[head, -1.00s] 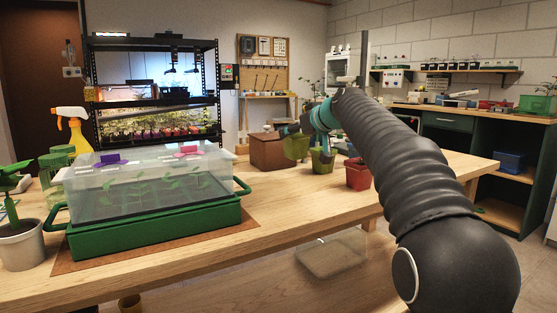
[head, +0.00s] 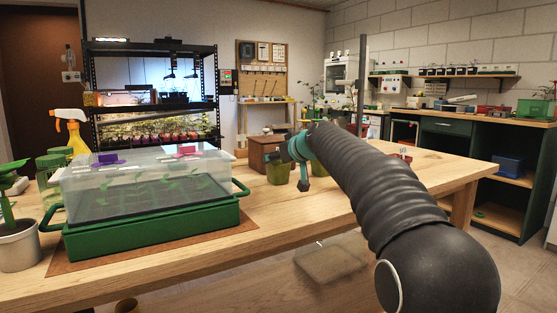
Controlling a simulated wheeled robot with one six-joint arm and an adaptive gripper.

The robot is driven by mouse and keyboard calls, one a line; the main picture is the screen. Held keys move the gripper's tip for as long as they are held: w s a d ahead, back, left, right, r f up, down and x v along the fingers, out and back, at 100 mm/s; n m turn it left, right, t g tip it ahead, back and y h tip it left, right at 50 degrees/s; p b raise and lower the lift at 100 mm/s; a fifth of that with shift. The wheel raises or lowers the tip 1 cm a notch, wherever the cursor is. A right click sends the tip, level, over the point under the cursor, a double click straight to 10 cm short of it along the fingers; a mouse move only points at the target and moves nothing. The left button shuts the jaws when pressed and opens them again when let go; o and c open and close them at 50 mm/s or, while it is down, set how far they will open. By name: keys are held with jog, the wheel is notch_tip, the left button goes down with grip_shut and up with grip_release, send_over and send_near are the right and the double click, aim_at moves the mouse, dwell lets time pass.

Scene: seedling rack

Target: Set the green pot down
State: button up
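A green pot (head: 278,173) sits in the head view at the middle of the wooden table, in front of a brown box. It looks upright and appears to rest on the tabletop. My gripper (head: 290,168), dark with teal parts, is at the pot's upper right. One finger points down to the right of the pot, with a small gap showing. The other finger reaches left over the rim. The fingers look spread apart. A second green pot (head: 318,168) stands just right of my gripper, partly hidden by my arm.
A green propagator tray (head: 150,232) with a clear lid fills the table's left front. The brown box (head: 264,152) stands close behind the pot. A grey pot (head: 18,247) with a seedling is at far left. The table's front middle is clear.

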jog(key=shift+f, duration=0.2)
jog(key=o, duration=1.2)
jog(key=shift+r, duration=0.2)
jog(key=shift+s+d+r, duration=0.1)
jog(key=shift+s+d, duration=0.05)
jog(key=b+v, duration=0.1)
jog(key=v, duration=1)
jog(key=shift+s+d+r, duration=0.1)
jog(key=shift+s, duration=0.2)
jog(key=s+d+f+m+g+h, duration=0.2)
jog(key=s+d+f, duration=0.3)
jog(key=s+f, duration=0.5)
jog(key=s+d+f+m+g+h, duration=0.1)
jog(key=s+d+f, duration=0.5)
jog(key=s, duration=1.1)
jog(key=s+d+f+m+g+h, duration=0.2)
jog(key=s+d+f+m+h, duration=0.1)
jog(key=s+f, duration=1)
jog(key=shift+s+d+f+m+g+h, duration=0.1)
jog(key=shift+d+f+m+g+h, duration=0.1)
jog(key=shift+d+f+h, duration=0.35)
jog(key=shift+s+d+f+m+g+h, duration=0.1)
jog(key=shift+d+f+m+h, duration=0.15)
jog(key=shift+d, duration=0.5)
